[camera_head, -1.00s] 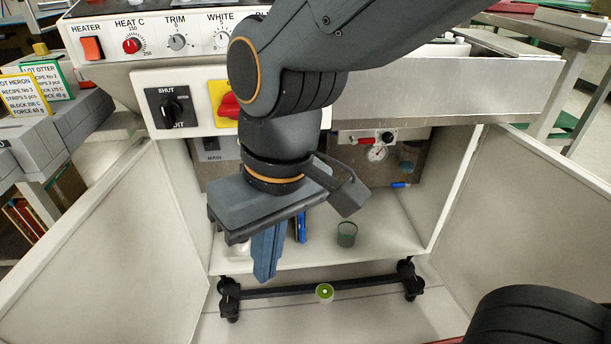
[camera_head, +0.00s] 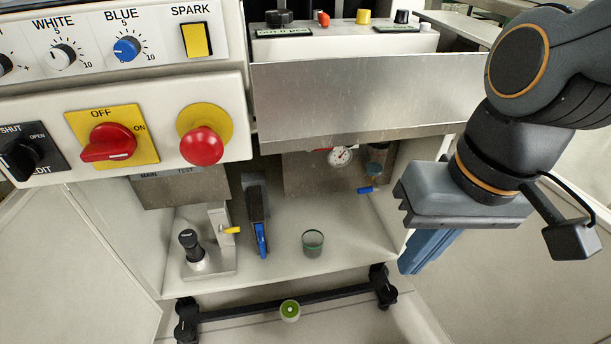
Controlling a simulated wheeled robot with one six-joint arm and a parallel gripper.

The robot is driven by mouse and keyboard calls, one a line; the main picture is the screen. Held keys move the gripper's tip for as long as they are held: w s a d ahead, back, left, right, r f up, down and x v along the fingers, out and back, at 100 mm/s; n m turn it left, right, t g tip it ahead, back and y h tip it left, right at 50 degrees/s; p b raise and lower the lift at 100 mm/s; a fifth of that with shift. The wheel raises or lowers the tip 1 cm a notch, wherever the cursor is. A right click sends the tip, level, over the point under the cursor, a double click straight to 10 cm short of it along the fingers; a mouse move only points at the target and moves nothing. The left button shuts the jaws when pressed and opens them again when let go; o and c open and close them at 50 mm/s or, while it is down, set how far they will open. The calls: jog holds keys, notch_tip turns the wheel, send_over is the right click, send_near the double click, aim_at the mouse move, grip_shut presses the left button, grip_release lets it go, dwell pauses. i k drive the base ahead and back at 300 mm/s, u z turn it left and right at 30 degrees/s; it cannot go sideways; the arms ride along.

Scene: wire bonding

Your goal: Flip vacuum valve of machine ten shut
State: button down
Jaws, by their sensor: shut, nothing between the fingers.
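My gripper (camera_head: 414,266) is at the right, in front of the cabinet's right edge, pointing down with its blue fingers shut and empty. It touches no valve that I can see. Inside the open cabinet, a small blue lever (camera_head: 368,189) sits at the lower right of the back panel, below a clear bowl (camera_head: 376,164). A round gauge (camera_head: 340,157) is left of it. A bit of red (camera_head: 322,150) shows left of the gauge, mostly hidden by the metal apron. No readable label tells which part is the vacuum valve or the machine's number.
The metal apron (camera_head: 360,105) overhangs the cabinet opening. On the cabinet floor stand a cup (camera_head: 313,243), a blue-handled tool (camera_head: 259,225) and a stand with a yellow lever (camera_head: 230,230). A red stop button (camera_head: 202,145) and red OFF/ON switch (camera_head: 108,143) are on the left.

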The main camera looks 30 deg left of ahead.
aim_at(235, 229)
jog(key=k, duration=1)
jog(key=u, duration=1.35)
